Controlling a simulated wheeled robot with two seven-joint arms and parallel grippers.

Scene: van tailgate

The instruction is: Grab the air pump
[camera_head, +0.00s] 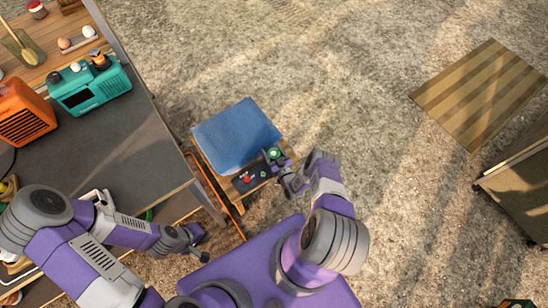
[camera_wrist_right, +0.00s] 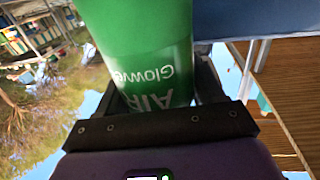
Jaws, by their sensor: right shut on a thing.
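The air pump (camera_wrist_right: 140,50) is a green cylinder with pale lettering on its side, close up in the right wrist view. In the head view only its round green top (camera_head: 273,153) shows clearly, at the right edge of a small wooden stand. My right gripper (camera_head: 276,163) is shut on the air pump, its fingers on either side of the body. The hand hides part of the pump. My left gripper (camera_head: 202,244) is open and empty, low beside the dark counter, apart from the pump.
The small wooden stand (camera_head: 215,163) bears a folded blue cloth (camera_head: 237,135) and a dark item with a red knob (camera_head: 247,178). The dark counter (camera_head: 120,150) at left carries a teal radio (camera_head: 90,85) and an orange appliance (camera_head: 24,113). A striped mat (camera_head: 480,92) lies on open gravel.

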